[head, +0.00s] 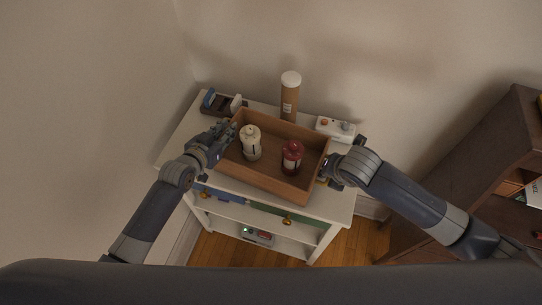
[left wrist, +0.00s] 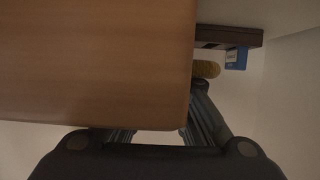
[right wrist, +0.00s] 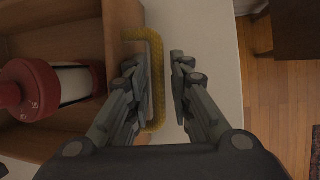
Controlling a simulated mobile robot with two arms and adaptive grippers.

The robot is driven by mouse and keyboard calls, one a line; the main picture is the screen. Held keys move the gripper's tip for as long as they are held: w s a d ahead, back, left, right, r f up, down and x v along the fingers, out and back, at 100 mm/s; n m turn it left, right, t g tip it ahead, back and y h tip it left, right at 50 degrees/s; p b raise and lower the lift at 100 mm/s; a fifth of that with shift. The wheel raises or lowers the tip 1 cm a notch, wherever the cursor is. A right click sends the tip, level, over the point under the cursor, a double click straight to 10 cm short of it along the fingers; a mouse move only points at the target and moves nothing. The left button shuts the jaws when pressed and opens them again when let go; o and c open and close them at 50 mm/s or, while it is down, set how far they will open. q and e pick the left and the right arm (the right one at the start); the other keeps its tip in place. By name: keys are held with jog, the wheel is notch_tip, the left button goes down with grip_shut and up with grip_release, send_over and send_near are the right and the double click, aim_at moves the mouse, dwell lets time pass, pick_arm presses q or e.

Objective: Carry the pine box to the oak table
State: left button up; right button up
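The pine box (head: 262,184) is an open brown tray on a white shelf unit, holding a cream bottle-like item (head: 251,143) and a red one (head: 292,157). My left gripper (head: 226,133) is at the box's left end; in the left wrist view the box (left wrist: 90,60) hides its fingertips, though its finger links stand apart. A yellow handle (left wrist: 206,69) shows beside them. My right gripper (right wrist: 162,75) is open at the right end, its fingers on either side of the bar of the other yellow handle (right wrist: 158,100). The oak table is not clearly identifiable.
The white shelf unit (head: 185,140) also bears a brown tube with a white lid (head: 289,95), a white controller-like device (head: 335,128) and a dark item (head: 220,103) behind the box. A dark wooden bookcase (head: 475,165) stands to the right. Walls are close behind and left.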

pick_arm(q)
grip_shut()
pick_arm(e)
grip_shut()
pick_arm(q)
jog(key=shift+w+r, duration=0.1)
jog(key=shift+r, duration=0.1)
pick_arm(e)
jog(key=shift+w+r, duration=0.1)
pick_arm(q)
jog(key=shift+r, duration=0.1)
pick_arm(e)
jog(key=shift+r, duration=0.1)
